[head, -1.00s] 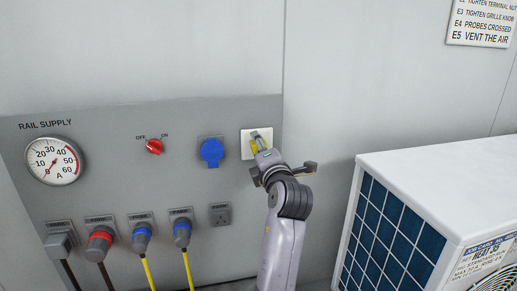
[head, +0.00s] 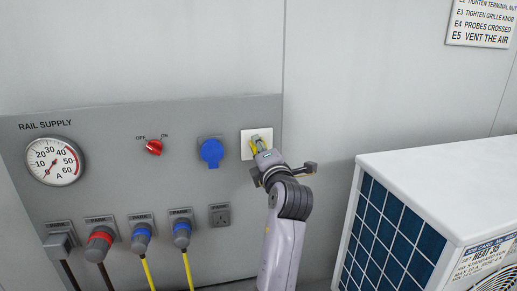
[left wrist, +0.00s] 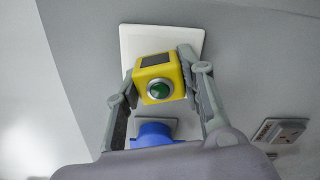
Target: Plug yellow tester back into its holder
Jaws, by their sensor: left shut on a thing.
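The yellow tester (left wrist: 155,68) is a small yellow block with a dark window and a round green button facing the left wrist camera. My left gripper (left wrist: 160,82) is shut on it, one finger on each side. The white plate (left wrist: 128,42) is right behind the tester in the wrist view. The tester hides the plate's middle, so I cannot tell whether it is seated. My right gripper is not in view.
The grey panel carries a gauge (head: 54,161), a red switch (head: 154,147), a blue socket (head: 211,153) and a grey outlet (head: 219,215). Several plugs with cables line its bottom. A white unit (head: 440,190) stands close to the right of my arm.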

